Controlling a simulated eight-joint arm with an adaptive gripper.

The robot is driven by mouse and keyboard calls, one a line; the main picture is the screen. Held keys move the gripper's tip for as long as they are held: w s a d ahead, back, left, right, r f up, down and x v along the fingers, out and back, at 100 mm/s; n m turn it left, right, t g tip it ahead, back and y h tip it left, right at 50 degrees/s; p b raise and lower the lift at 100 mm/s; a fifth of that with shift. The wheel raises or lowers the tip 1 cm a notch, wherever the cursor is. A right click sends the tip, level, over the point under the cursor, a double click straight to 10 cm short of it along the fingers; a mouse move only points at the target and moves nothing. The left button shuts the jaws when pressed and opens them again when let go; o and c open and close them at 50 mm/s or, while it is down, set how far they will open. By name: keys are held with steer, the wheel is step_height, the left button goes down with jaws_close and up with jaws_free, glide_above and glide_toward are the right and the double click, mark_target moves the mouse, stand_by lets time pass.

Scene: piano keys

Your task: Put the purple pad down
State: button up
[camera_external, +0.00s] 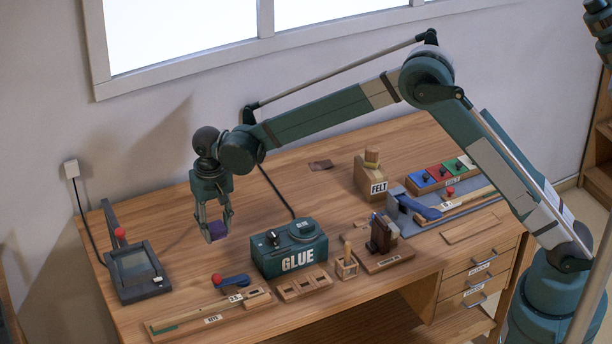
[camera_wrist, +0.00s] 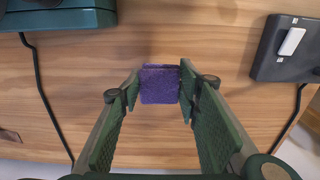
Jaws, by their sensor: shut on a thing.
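My gripper (camera_external: 214,236) hangs from the extended arm above the left part of the wooden desk, between the screen device and the GLUE box. It is shut on a small purple pad (camera_external: 217,230). In the wrist view the purple pad (camera_wrist: 160,84) is a fuzzy square between the two green fingertips (camera_wrist: 158,92). Bare wood surrounds it in that view. The pad's height above the desk is hard to tell.
The GLUE box (camera_external: 290,254) stands right of my gripper, with a black cable behind it. A screen device (camera_external: 137,270) is at the left. A key rack (camera_external: 208,316) lies in front. A FELT block (camera_external: 375,176) and coloured bins (camera_external: 442,172) are farther right. Bare desk (camera_external: 170,225) lies behind the gripper.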

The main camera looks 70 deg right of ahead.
mark_target(219, 251)
steer(key=shift+f, duration=1)
steer(key=shift+f, duration=0.1)
steer(key=shift+f, duration=1.75)
steer(key=shift+f+b, duration=0.15)
steer(key=shift+b, duration=0.2)
steer(key=o, duration=0.8)
step_height(219, 251, up, 12)
steer(key=shift+r+p, duration=0.15)
steer(key=shift+p, duration=0.6)
